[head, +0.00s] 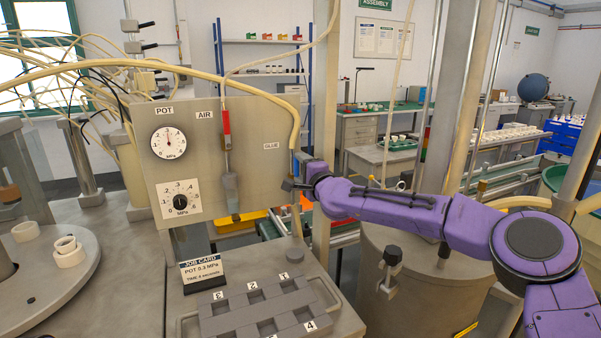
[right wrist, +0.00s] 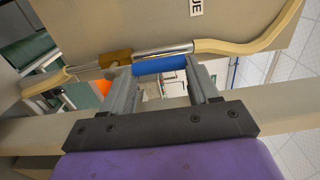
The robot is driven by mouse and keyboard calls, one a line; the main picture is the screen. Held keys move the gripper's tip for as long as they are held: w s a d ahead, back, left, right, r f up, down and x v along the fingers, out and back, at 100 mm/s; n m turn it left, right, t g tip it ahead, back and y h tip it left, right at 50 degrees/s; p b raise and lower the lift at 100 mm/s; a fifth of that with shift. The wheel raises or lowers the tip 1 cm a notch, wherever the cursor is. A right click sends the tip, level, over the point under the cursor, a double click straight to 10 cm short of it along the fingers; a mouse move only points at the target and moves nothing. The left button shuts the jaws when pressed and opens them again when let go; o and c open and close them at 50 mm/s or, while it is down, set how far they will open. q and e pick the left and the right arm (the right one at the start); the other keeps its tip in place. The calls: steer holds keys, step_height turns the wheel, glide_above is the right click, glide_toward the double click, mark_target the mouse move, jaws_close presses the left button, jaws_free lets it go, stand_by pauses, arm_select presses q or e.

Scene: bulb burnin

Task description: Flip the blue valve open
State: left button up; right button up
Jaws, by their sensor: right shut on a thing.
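The blue valve's handle (right wrist: 160,65) shows in the right wrist view between the fingertips of my right gripper (right wrist: 158,72). The gripper is shut on it. There the handle lies roughly in line with the metal tube (right wrist: 160,49) of the glue line, close beside it. In the head view my right gripper (head: 291,185) is at the right edge of the grey panel, below the GLUE label (head: 271,146); the blue handle is hidden there or too small to tell. My left gripper is not in view.
The grey panel (head: 215,150) carries a gauge (head: 169,142), a dial (head: 180,201) and an AIR line with a red-handled valve (head: 226,122). A job card (head: 202,270) and a grey tray (head: 241,303) with numbered pockets are below. A beige hose (head: 200,70) arches over the panel.

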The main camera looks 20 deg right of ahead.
stand_by(0.3)
steer(key=o, duration=1.5)
steer(key=shift+d, duration=0.15)
steer(key=s+b, duration=0.1)
steer(key=s, duration=0.2)
steer(key=s+d+b, duration=0.1)
steer(key=s, duration=0.3)
steer(key=s+b, duration=0.1)
steer(key=s, duration=0.2)
steer(key=shift+s+d, duration=0.25)
steer(key=shift+d, duration=0.1)
